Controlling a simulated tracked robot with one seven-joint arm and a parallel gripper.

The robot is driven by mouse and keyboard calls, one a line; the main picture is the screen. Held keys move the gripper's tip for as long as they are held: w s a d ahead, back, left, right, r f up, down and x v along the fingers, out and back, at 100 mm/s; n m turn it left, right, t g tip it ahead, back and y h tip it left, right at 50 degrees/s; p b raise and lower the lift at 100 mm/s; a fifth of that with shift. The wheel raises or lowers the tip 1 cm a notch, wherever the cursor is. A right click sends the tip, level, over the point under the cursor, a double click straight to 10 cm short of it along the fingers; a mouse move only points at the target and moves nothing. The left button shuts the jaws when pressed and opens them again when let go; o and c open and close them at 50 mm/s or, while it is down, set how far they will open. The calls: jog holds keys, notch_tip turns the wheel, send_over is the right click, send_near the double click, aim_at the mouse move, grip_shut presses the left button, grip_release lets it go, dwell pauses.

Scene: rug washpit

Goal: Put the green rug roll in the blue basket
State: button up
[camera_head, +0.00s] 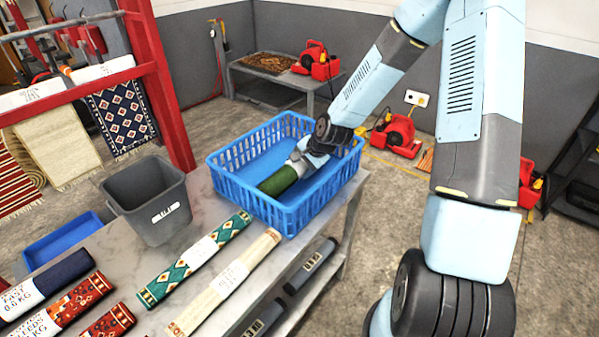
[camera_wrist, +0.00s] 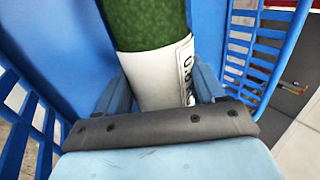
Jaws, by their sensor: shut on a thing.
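The green rug roll (camera_head: 279,180) with a white paper band is inside the blue basket (camera_head: 290,212), which stands on the grey table. My gripper (camera_head: 300,161) reaches down into the basket and is shut on the roll at its white band. In the wrist view the roll (camera_wrist: 146,24) runs up from between the fingers (camera_wrist: 160,92), and the basket's slatted walls (camera_wrist: 262,50) show on both sides. The roll lies low in the basket; I cannot tell whether it touches the floor.
A teal patterned roll (camera_head: 197,256) and a cream roll (camera_head: 228,280) lie on the table (camera_head: 197,190) before the basket. A grey bin (camera_head: 150,203) stands left of it. Dark and red rolls (camera_head: 83,297) lie at lower left. A red rack post (camera_head: 160,90) rises behind the bin.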

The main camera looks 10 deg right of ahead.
jog(key=shift+f, duration=1.35)
jog(key=shift+f, duration=0.1)
jog(key=o, duration=1.2)
jog(key=shift+o, duration=0.2)
jog(key=v, duration=1.2)
